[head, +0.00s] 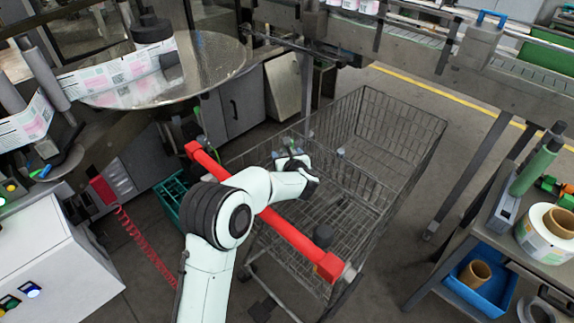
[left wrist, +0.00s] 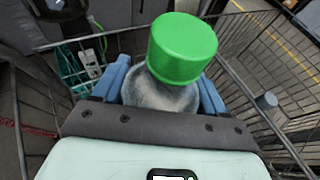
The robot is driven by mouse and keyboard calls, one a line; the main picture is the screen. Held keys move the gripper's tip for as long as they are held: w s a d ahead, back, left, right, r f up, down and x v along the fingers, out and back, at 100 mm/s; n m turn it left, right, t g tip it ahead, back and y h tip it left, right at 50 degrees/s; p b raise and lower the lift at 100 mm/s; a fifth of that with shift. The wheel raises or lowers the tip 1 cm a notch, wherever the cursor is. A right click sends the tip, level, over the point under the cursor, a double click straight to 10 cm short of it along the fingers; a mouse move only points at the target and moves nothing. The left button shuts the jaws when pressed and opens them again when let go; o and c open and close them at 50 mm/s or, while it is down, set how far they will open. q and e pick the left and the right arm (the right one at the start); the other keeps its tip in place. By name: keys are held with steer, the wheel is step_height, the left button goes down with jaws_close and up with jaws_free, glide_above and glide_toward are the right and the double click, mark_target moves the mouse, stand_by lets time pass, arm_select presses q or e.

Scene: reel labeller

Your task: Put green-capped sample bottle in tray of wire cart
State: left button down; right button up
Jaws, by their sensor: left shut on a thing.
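The green-capped sample bottle (left wrist: 178,60) is between the blue fingers of my left gripper (left wrist: 164,88) in the left wrist view, its green cap toward the camera. The clear body shows only partly, its lower end hidden by the gripper. In the head view my left gripper (head: 290,150) is over the wire cart (head: 400,118), just beyond its red handle bar (head: 300,238). I cannot make out the bottle clearly there. My arm crosses above the handle and hides part of the cart. My right gripper is not in view.
A teal crate (head: 172,196) stands left of the cart. A bench with a blue bin (head: 490,292) is at right, a conveyor behind. Floor right of the cart is clear.

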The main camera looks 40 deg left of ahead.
arm_select(q)
steer(key=shift+f, duration=1.75)
steer(key=shift+f+b, duration=0.15)
steer(key=shift+b, duration=0.2)
steer(key=shift+c, duration=0.3)
jaws_free()
steer(key=v, duration=0.7)
steer(key=shift+s+d+r+b, duration=0.15)
steer(key=shift+d+r+b, duration=0.1)
steer(key=shift+b, duration=0.1)
steer(key=shift+r, duration=0.1)
